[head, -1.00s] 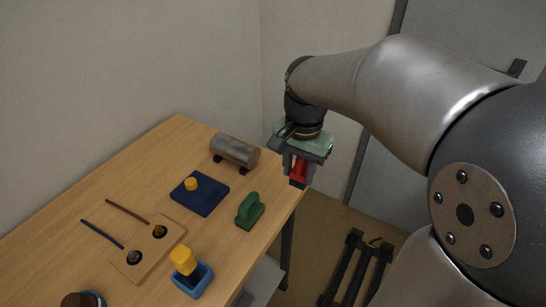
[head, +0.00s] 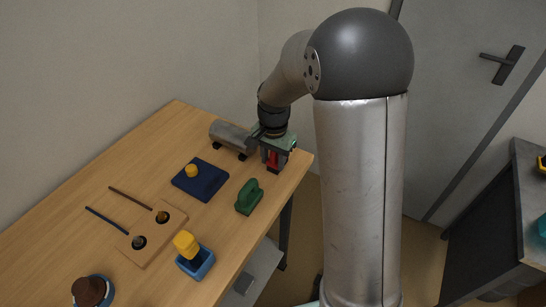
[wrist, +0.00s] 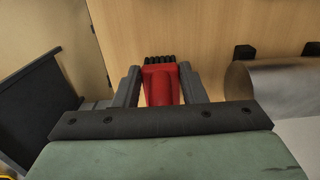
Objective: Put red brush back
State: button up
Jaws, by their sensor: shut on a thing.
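The red brush (wrist: 161,84) is held between the two fingers of my gripper (wrist: 162,82) in the wrist view, its dark bristles showing beyond the red body. In the head view, my gripper (head: 273,164) is at the far right corner of the wooden table, with the red brush (head: 272,158) partly hidden between its fingers. The brush is at or just above the table top; I cannot tell whether it touches. A green brush-like tool (head: 249,196) stands on the table in front of my gripper.
A metal cylinder on dark feet (head: 231,136) lies close left of my gripper. A dark blue pad with a yellow knob (head: 200,181), a wooden holder (head: 153,235) and a blue box with a yellow piece (head: 196,263) stand nearer. The table's right edge is close.

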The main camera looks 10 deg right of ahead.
jog(key=shift+f, duration=0.2)
jog(key=o, duration=1.3)
jog(key=shift+c, duration=0.2)
notch_tip(320, 180, up, 12)
jog(key=shift+d+r+b, duration=0.1)
jog(key=shift+b, duration=0.4)
jog(key=s+f+n, duration=0.2)
jog(key=s+n, duration=0.2)
jog(key=s, duration=0.8)
jog(key=s+d+f+n, duration=0.1)
jog(key=s+n, duration=0.3)
jog(key=s, duration=0.8)
jog(key=shift+d+f+n+t, duration=0.25)
jog(key=shift+f+n+t, duration=0.15)
jog(key=shift+f, duration=0.4)
